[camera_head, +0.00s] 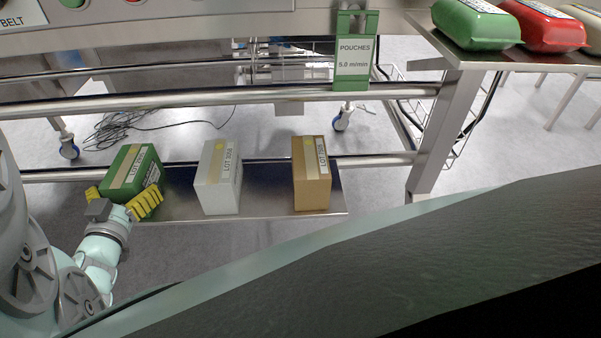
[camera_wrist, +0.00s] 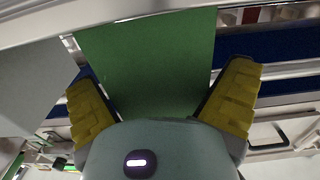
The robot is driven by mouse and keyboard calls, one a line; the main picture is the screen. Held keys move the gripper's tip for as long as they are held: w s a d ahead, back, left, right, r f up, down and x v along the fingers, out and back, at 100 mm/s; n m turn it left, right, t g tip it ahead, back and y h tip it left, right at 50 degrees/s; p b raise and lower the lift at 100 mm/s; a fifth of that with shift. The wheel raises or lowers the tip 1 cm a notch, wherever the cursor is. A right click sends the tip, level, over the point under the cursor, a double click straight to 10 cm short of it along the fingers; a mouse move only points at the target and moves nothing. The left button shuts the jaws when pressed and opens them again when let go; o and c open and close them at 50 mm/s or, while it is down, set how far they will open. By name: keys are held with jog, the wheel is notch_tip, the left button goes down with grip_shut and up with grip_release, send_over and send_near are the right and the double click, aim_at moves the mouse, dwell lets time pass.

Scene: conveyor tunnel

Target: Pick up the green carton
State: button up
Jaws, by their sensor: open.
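The green carton (camera_head: 130,174), with a tan tape strip and a LOT label, stands at the left end of a low metal shelf. My gripper (camera_head: 125,199) is open at its near side, with one yellow finger by each side of its lower part. In the wrist view the carton's green face (camera_wrist: 148,62) fills the middle between my two spread yellow fingers (camera_wrist: 162,100). A gap shows between the face and the right finger. Whether the left finger touches the carton cannot be told.
A white carton (camera_head: 218,178) and a brown carton (camera_head: 311,174) stand farther right on the shelf (camera_head: 265,208). Metal rails (camera_head: 220,97) run above and behind. A POUCHES sign (camera_head: 354,60) hangs above. Green and red pouches (camera_head: 475,25) lie at the upper right.

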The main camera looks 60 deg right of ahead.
jog(key=shift+s, duration=0.1)
jog(key=shift+c, duration=1.2)
jog(key=c, duration=0.9)
jog(key=shift+r, duration=0.15)
